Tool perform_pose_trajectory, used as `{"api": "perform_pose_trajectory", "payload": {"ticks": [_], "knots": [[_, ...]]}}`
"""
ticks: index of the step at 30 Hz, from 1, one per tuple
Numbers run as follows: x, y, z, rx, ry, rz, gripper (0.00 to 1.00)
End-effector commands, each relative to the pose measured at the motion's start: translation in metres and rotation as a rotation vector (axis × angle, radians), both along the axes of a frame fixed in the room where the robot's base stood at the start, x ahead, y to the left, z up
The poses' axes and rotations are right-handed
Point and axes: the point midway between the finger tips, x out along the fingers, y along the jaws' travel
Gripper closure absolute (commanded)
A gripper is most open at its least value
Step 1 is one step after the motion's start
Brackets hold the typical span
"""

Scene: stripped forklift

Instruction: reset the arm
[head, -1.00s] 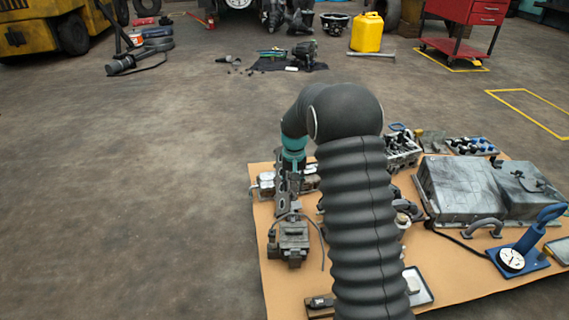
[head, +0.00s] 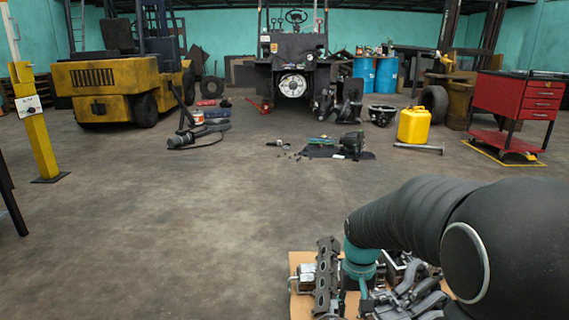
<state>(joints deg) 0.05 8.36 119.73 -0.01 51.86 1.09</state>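My arm reaches in from the lower right of the head view, with its large dark elbow close to the camera. A teal wrist ring sits near the arm's far end. My gripper (head: 352,297) is below that ring, low in the view and over the tan board. Its fingers are mixed up with dark metal parts, so I cannot tell whether it is open or shut. A dark, slotted metal piece (head: 327,276) stands upright just left of the wrist. I cannot tell whether the gripper touches it.
Metal parts cover the tan board (head: 302,259) below the arm. Open floor (head: 180,225) lies to the left. Ahead are a black cloth with parts (head: 325,151), a yellow can (head: 414,126), a red cart (head: 515,100), a yellow forklift (head: 120,85) and a stripped forklift (head: 292,60).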

Motion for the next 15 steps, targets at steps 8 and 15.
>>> {"api": "perform_pose_trajectory", "payload": {"ticks": [8, 15], "knots": [[-0.07, 0.0, 0.063, -0.001, -0.101, 0.013, 0.64], [-0.125, 0.0, 0.102, -0.002, -0.203, 0.02, 0.64]]}}
